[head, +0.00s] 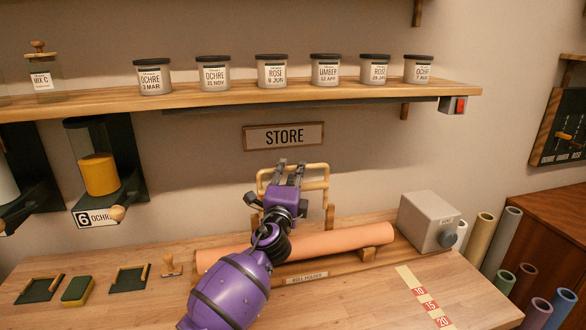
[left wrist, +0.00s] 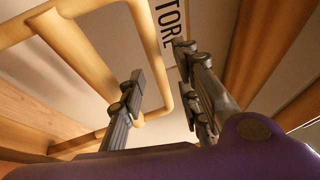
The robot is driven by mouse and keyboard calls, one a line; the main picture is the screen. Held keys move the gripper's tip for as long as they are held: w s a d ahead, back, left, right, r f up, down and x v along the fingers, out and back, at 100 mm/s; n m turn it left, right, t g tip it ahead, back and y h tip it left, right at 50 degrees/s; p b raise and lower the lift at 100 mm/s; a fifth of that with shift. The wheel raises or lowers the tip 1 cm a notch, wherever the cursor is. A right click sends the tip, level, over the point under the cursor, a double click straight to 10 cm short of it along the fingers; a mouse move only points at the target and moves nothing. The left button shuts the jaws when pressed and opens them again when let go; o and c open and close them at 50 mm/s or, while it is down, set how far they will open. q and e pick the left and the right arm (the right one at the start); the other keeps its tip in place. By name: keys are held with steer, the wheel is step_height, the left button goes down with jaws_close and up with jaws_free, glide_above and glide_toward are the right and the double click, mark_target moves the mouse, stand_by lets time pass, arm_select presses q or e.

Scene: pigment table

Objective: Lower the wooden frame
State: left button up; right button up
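The wooden frame (head: 321,171), a pale looped bar, stands raised behind the roll holder (head: 367,254) on the workbench. An orange paper roll (head: 345,240) lies in the holder. My left gripper (head: 290,166) reaches over the roll and is at the frame, hiding part of it. In the left wrist view, the gripper's two fingers (left wrist: 158,62) are apart. The frame's bar (left wrist: 148,38) passes between or just behind them; I cannot tell whether it touches either finger. My right gripper is not in view.
A shelf (head: 250,96) with several labelled jars runs above, with a STORE sign (head: 284,136) below it. A grey box (head: 428,221) stands right of the roll. Trays and a green sponge (head: 78,291) lie at the left. The bench's front right has a measuring strip (head: 423,295).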

mark_target(292, 170)
arm_select(q)
steer(key=shift+x, duration=1.6)
steer(key=shift+f, duration=0.1)
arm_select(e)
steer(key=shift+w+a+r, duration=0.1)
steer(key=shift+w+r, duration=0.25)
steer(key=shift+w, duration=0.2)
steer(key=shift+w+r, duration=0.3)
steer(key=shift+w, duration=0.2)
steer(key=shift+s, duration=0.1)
arm_select(q)
jaws_close()
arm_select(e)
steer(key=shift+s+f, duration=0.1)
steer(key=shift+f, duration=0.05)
